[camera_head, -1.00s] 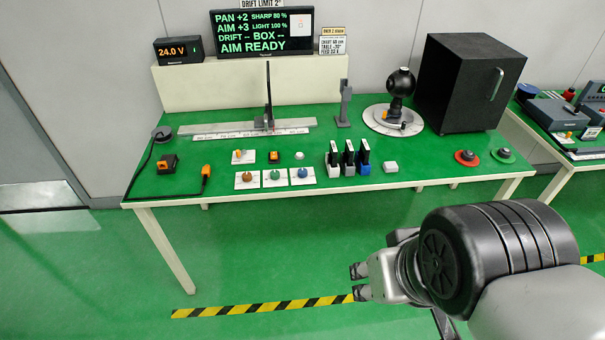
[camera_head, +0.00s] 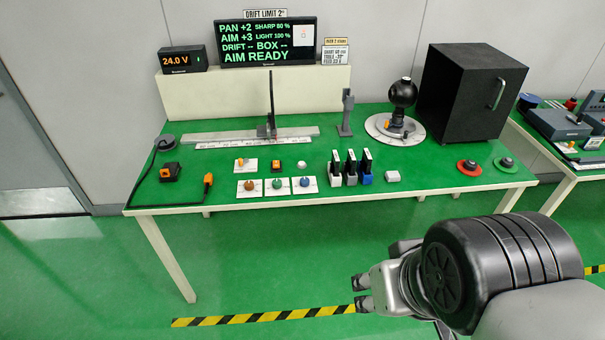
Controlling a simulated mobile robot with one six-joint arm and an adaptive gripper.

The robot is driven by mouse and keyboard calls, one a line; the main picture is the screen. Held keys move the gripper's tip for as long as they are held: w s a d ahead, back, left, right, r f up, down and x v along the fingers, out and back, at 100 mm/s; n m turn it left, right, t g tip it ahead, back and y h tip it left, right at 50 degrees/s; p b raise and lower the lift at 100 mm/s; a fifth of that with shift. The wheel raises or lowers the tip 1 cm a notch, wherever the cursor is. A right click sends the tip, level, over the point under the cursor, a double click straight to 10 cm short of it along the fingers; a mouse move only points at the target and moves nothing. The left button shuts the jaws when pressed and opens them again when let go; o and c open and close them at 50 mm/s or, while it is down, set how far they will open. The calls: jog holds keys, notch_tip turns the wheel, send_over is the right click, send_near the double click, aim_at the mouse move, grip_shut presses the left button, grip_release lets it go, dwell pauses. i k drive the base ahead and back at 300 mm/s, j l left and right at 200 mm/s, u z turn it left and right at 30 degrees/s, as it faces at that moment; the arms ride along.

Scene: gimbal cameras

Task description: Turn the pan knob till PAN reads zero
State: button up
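The display (camera_head: 267,42) at the back of the table reads PAN +2, AIM +3, SHARP 80 %, LIGHT 100 %, DRIFT --, BOX -- and AIM READY. Three round knobs on white plates stand near the front edge: an orange-brown knob (camera_head: 250,184), a green knob (camera_head: 277,183) and a blue knob (camera_head: 304,182). Their labels are too small to read, so I cannot tell which is the pan knob. My gripper (camera_head: 361,293) is in front of the table and apart from it, right of the knobs in the picture. Its fingers are apart with nothing between them.
Behind the knobs are an orange lever (camera_head: 240,163), an orange switch (camera_head: 276,165) and a white button (camera_head: 301,165). Upright modules (camera_head: 351,168) stand to their right. A ball-shaped gimbal unit (camera_head: 403,93) and a black box (camera_head: 461,90) are farther right. Floor before the table is clear.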

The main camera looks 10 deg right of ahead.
aim_at(304, 182)
jog(key=i+l, duration=0.15)
jog(key=i, duration=0.3)
jog(key=i+l, duration=0.15)
jog(key=i, duration=0.25)
jog(key=i+l, duration=0.15)
jog(key=i, duration=0.3)
jog(key=u, duration=0.05)
